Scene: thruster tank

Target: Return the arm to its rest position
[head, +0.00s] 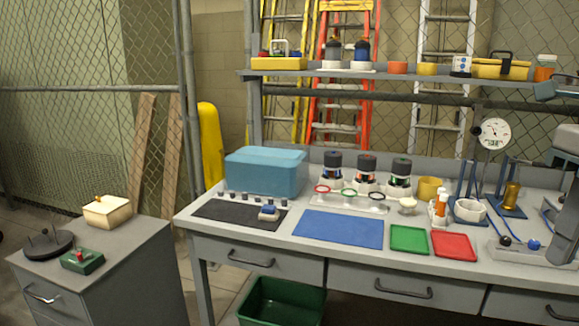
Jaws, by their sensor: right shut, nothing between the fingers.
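My right gripper (556,89) is at the right edge of the head view, partly cut off by the frame. It is shut and empty, in front of the right end of the shelf and above the workbench, apart from the things on the bench. More grey parts of my right arm seem to show below it at the same edge. My left gripper is not in view.
The grey workbench (292,246) holds a blue tank (266,172), a blue mat (338,229), green (409,239) and red (454,246) trays, and a lever unit (518,252) at right. A shelf (420,77) runs above. A cabinet (140,258) stands left.

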